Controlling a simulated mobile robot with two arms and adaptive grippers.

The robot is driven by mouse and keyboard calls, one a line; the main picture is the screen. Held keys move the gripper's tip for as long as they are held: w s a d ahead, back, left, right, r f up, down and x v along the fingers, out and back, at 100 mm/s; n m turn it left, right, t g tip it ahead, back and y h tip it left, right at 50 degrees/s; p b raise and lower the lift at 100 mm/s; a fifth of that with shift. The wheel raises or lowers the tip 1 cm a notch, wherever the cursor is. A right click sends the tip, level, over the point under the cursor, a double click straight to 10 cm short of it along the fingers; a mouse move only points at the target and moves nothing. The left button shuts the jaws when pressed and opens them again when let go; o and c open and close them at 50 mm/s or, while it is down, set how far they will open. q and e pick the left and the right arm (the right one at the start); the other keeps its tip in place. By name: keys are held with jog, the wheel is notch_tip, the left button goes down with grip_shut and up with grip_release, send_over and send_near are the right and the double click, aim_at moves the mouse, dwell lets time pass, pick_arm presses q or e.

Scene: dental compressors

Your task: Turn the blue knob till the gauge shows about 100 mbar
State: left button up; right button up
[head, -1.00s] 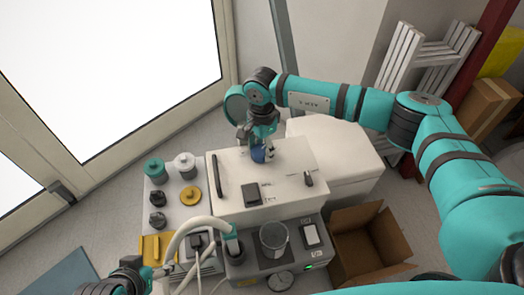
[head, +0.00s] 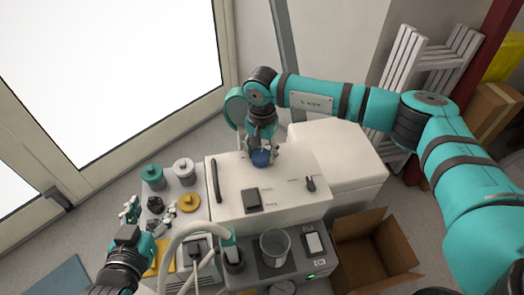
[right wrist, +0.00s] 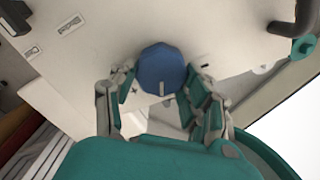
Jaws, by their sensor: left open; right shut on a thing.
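The blue knob (head: 260,159) sits on top of the white compressor housing (head: 300,208). In the right wrist view the knob (right wrist: 161,69) shows a pale pointer line on its face. My right gripper (head: 262,150) is shut on the knob, with its fingers (right wrist: 160,92) on both sides of it. A round gauge (head: 283,288) lies at the bottom edge of the head view, partly cut off. Its reading is too small to tell. My left gripper (head: 130,208) is open and empty, beside the grey board at the left.
The grey board (head: 183,216) carries teal, white, dark and yellow round parts. A pale hose (head: 178,243) curves to the front unit, where a clear cup (head: 274,246) stands. An open cardboard box (head: 372,262) is at the right. A black handle (head: 216,180) rises from the housing.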

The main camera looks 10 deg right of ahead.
jog(key=o, duration=1.2)
jog(key=shift+c, duration=0.2)
